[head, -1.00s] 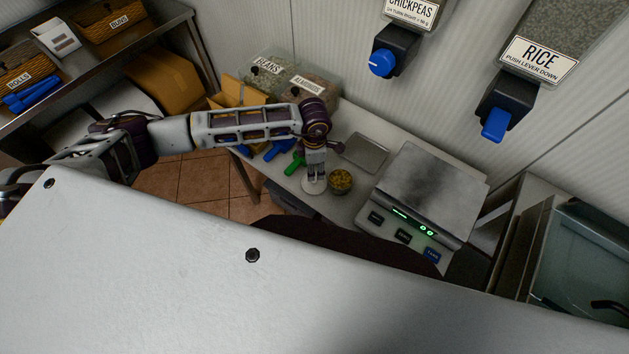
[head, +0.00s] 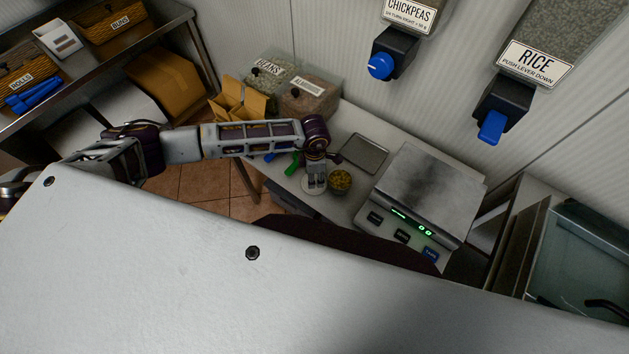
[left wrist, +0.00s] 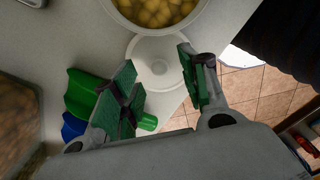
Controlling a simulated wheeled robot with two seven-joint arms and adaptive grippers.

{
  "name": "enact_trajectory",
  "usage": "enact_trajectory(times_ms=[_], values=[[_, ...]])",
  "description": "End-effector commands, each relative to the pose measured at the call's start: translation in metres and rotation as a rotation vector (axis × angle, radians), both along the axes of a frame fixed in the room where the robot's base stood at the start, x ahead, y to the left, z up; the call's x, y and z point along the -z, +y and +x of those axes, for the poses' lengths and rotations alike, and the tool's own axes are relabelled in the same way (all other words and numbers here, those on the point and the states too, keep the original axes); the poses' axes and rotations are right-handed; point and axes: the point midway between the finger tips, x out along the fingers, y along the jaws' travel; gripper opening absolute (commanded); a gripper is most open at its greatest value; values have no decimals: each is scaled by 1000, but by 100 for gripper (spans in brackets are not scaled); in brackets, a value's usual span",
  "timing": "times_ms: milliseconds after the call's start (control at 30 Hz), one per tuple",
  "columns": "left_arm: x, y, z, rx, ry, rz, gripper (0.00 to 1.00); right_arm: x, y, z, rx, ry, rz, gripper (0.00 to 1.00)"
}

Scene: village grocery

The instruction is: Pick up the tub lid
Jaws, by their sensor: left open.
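The tub lid (left wrist: 158,66) is a round white disc with a small raised centre, lying on the counter near its front edge. In the head view the lid (head: 308,186) shows partly from under my left gripper (head: 316,180). In the left wrist view my left gripper (left wrist: 160,85) is open, its green-padded fingers on either side of the lid's near part, with nothing between them held. A tub of yellowish chickpeas (left wrist: 158,10) stands right beside the lid; it also shows in the head view (head: 340,180). My right gripper is in neither view.
A scale (head: 430,190) and a flat metal tray (head: 364,153) stand to the right. Bins of beans (head: 268,72) and a cardboard box (head: 240,104) are behind.

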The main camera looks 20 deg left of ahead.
Motion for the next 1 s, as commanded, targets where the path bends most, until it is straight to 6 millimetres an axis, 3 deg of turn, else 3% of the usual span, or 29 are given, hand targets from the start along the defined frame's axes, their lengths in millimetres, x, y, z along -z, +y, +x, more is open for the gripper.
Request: enact_trajectory(times_ms=[300,767,1000], values=[[23,0,0,1,0,0,44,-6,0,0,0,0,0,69],[24,0,0,0,0,0,44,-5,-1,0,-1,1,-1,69],[24,0,0,0,0,0,17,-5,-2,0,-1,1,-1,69]])
